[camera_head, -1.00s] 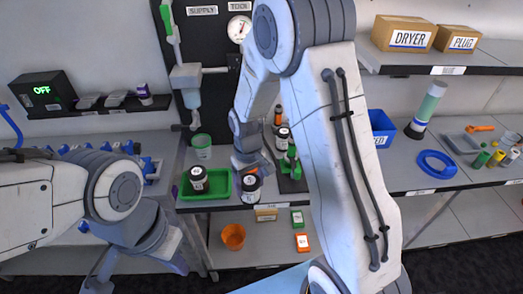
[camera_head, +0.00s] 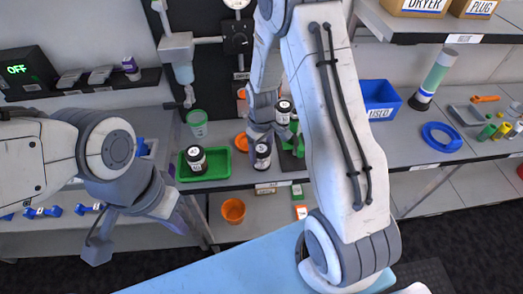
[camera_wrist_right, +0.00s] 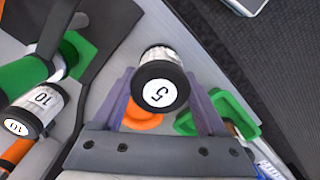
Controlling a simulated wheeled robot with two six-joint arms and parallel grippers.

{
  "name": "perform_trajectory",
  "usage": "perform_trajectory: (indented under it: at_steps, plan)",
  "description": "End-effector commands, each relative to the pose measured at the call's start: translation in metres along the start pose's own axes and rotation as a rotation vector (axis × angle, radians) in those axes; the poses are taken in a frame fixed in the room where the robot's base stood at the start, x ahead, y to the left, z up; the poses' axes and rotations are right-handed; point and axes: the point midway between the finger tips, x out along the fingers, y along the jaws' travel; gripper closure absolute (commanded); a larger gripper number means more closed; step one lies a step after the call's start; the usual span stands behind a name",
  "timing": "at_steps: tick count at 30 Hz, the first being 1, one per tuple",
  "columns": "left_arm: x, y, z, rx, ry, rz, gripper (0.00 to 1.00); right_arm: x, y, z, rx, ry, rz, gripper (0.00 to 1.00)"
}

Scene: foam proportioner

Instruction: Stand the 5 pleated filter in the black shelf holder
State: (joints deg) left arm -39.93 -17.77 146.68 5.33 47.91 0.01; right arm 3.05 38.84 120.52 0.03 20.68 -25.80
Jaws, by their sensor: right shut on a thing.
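The 5 pleated filter (camera_wrist_right: 160,82), white with black ends, is held between the fingers of my right gripper (camera_wrist_right: 165,108); its numbered end faces the right wrist camera. In the head view the filter (camera_head: 262,155) hangs below my right gripper (camera_head: 262,130), in front of the shelf, between the green tray and the black holder. The black shelf holder (camera_head: 289,163) is just to its right, partly hidden by my right arm; it bears other filters, including a 10 filter (camera_wrist_right: 36,108). My left gripper (camera_head: 98,248) is low at the left; its fingers are unclear.
A green tray (camera_head: 220,170) with a dark-topped jar-like filter (camera_head: 196,160) is left of the held filter. A green cup (camera_head: 198,123) stands behind it. An orange cup (camera_head: 233,210) is on the lower shelf. A blue bin (camera_head: 379,98) and blue ring (camera_head: 442,137) lie to the right.

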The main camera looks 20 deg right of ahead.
Motion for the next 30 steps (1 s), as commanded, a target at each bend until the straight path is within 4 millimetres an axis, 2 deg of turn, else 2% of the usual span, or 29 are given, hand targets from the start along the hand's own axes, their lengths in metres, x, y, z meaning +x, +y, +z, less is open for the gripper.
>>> perform_trajectory:
  at_steps: [13,14,15,23,26,30]
  plan:
    - [0.003,0.0,0.0,0.0,0.0,0.0,1.0,0.009,0.001,0.001,0.003,0.001,0.001,0.94]
    - [0.002,0.0,0.0,0.0,0.0,0.0,1.0,0.008,0.001,0.001,0.003,0.001,0.001,0.14]
    - [0.001,0.0,0.0,0.0,0.0,0.0,1.0,0.008,0.001,0.001,0.003,0.001,0.001,0.0]
    - [0.0,0.0,0.0,0.0,0.0,0.0,1.0,0.006,0.001,0.001,0.003,0.001,0.001,0.0]
    - [0.001,0.0,0.0,0.0,0.0,0.0,1.0,0.0,0.002,0.0,0.003,0.003,0.002,0.0]
    - [0.005,0.0,0.0,0.0,0.0,0.0,1.0,-0.022,0.002,-0.001,0.003,0.007,0.004,0.0]
